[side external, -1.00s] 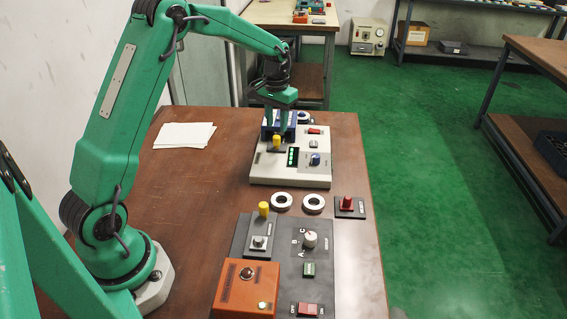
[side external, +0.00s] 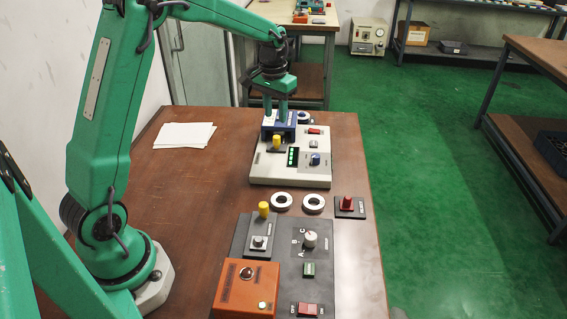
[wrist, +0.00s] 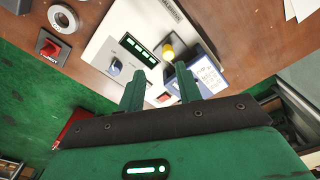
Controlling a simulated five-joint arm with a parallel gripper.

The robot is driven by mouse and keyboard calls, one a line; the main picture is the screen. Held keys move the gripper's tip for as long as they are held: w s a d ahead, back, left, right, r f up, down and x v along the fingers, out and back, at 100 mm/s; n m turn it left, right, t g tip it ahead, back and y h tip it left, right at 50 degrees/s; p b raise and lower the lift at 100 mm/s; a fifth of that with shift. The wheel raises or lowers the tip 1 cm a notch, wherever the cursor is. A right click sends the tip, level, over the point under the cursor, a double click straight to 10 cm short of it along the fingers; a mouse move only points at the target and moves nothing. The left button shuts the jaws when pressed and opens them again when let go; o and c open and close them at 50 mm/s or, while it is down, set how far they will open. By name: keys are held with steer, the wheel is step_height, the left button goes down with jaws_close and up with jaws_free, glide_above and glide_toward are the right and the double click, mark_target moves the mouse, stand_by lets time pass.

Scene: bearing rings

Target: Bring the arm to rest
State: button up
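My gripper (side external: 275,112) hangs fingers-down above the far left part of the cream device (side external: 262,172), close over the blue block (side external: 283,132). In the wrist view my gripper (wrist: 158,86) has its two green fingers apart, with nothing visible held between them. The blue block (wrist: 208,76) appears beside the right finger there. The device's yellow knob (side external: 277,141) stands in front of the block. Two pale bearing rings (side external: 281,201) (side external: 314,204) lie flat on the table in front of the device. Whether a fingertip touches the block is unclear.
A red switch (side external: 347,204) sits right of the rings. A black control panel (side external: 292,240) and an orange box (side external: 246,292) fill the near table. White papers (side external: 184,136) lie at the left. Another round part (side external: 304,117) lies behind the device. The table's left middle is clear.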

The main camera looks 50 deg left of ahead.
steer(key=s+d+r+m+t, duration=0.1)
steer(key=s+d+r+t, duration=0.1)
steer(key=s+d+r, duration=0.75)
steer(key=s+d+m+t, duration=0.1)
steer(key=s+d+t, duration=0.2)
steer(key=s, duration=1.3)
steer(key=shift+s+m, duration=0.3)
steer(key=shift+s, duration=0.05)
steer(key=shift+r, duration=0.1)
